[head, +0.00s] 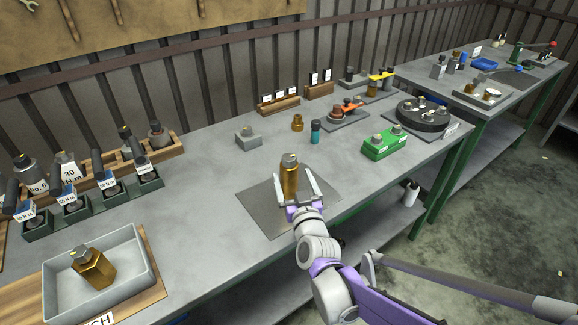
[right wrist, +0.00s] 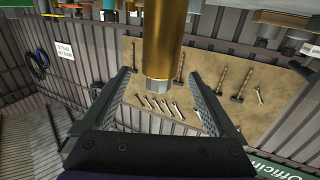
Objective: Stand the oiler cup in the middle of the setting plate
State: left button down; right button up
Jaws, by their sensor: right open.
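The oiler cup (head: 290,181), a brass body with a grey hex cap, stands upright on the dark grey setting plate (head: 257,214), close to its middle. My right gripper (head: 296,179) is open, with a finger on each side of the cup. In the right wrist view the brass cup (right wrist: 163,38) appears between the open fingers (right wrist: 168,84), with a visible gap on both sides. The plate's edge near my gripper is partly hidden by my arm. My left gripper is not in view.
A similar brass piece (head: 94,267) sits in a grey tray (head: 146,262) at the front left. A teal bottle (head: 315,132), a small brass part (head: 298,122) and a green block (head: 385,145) stand behind and right of the plate. Bench space left of the plate is clear.

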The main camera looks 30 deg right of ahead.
jog(key=shift+v, duration=2.05)
